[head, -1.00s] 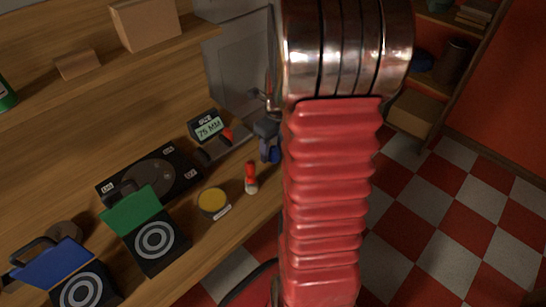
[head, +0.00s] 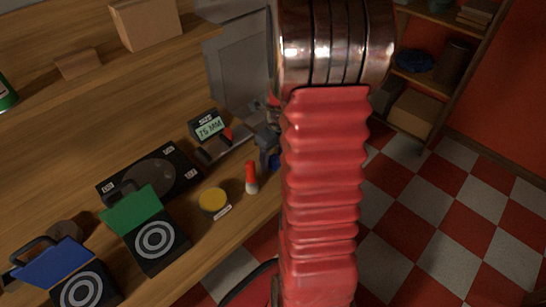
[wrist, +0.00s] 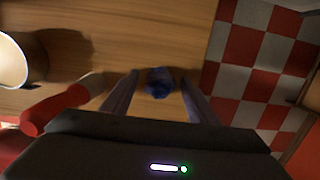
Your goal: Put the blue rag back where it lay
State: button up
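The blue rag (wrist: 158,83) is a small crumpled dark-blue bundle at the bench's edge in the wrist view. It lies between the tips of my gripper (wrist: 158,88), whose two fingers are spread with a gap on each side of it. In the head view my gripper (head: 268,142) is partly behind my red arm sleeve. A bit of blue (head: 274,161) shows just below it at the bench edge. I cannot tell how high the fingers are above the rag.
A red-and-white bottle (head: 251,177) stands close left of my gripper, beside a yellow-topped tin (head: 213,202). A 75 MM gauge (head: 209,128) is behind. Target boxes (head: 156,239) sit further left. A blue item (head: 412,60) is on the right-hand shelf (head: 425,82).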

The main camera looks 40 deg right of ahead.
jog(key=shift+o, duration=1.4)
notch_tip(320, 180, up, 12)
jog(key=s, duration=0.1)
jog(key=shift+s, duration=0.25)
